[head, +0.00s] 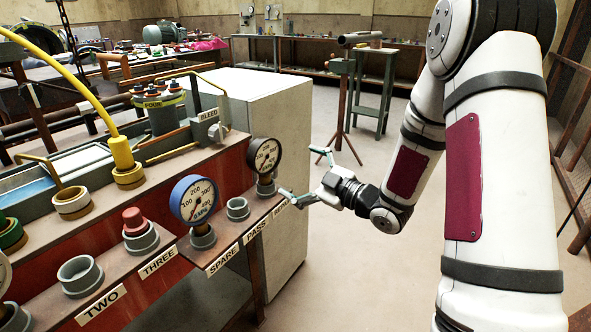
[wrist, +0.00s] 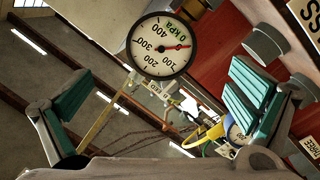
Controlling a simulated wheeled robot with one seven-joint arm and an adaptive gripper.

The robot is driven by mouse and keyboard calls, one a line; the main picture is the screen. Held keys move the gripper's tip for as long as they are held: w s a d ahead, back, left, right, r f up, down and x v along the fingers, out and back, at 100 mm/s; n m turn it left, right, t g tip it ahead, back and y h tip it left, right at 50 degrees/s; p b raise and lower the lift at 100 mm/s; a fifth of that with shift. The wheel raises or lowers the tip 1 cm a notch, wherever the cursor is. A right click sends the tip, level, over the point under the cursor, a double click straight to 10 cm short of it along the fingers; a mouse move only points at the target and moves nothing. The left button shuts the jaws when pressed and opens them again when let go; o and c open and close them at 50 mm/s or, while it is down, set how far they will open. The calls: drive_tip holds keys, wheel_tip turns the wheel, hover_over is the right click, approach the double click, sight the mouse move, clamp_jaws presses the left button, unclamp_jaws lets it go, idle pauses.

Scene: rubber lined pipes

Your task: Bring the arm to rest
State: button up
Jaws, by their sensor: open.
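My arm (head: 492,150) reaches down from the upper right in the head view. My gripper (head: 287,196) is at its end, beside the right end of the bench shelf, with its fingers apart and nothing between them. In the wrist view the two teal-padded fingers (wrist: 160,105) are spread wide. A black-rimmed gauge (head: 265,157) stands upright in a grey socket just left of the gripper. The same gauge (wrist: 161,46) shows beyond the fingers in the wrist view, its face marked in kPa. I cannot tell whether a fingertip touches the shelf or socket.
A blue-rimmed gauge (head: 194,199) stands at SPARE, near an empty grey socket (head: 237,209). A red plug (head: 135,222) sits at THREE. A white cabinet (head: 262,105) stands behind. A tripod stand (head: 341,100) is farther back. The floor (head: 345,270) right of the bench is clear.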

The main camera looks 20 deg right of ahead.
drive_tip(key=shift+w, duration=0.1)
idle(0.3)
drive_tip(key=s+d+r+m+g+h, duration=0.2)
drive_tip(key=s+r+m+g+h, duration=0.1)
drive_tip(key=s+m+g+h, duration=0.25)
drive_tip(key=s+d+r+m+g+h, duration=0.2)
drive_tip(key=s+r+m+h, duration=0.15)
drive_tip(key=s+h, duration=0.4)
drive_tip(key=s+a+m+g+y, duration=0.2)
drive_tip(key=s+a+g, duration=0.25)
drive_tip(key=s, duration=1.05)
drive_tip(key=s+a+m+g+y, duration=0.25)
drive_tip(key=s+a, duration=0.25)
drive_tip(key=s, duration=1)
wheel_tip(320, 180, up, 21)
drive_tip(key=t+p, duration=0.3)
drive_tip(key=p, duration=1.6)
drive_tip(key=shift+w+f, duration=0.2)
drive_tip(key=shift+w, duration=0.15)
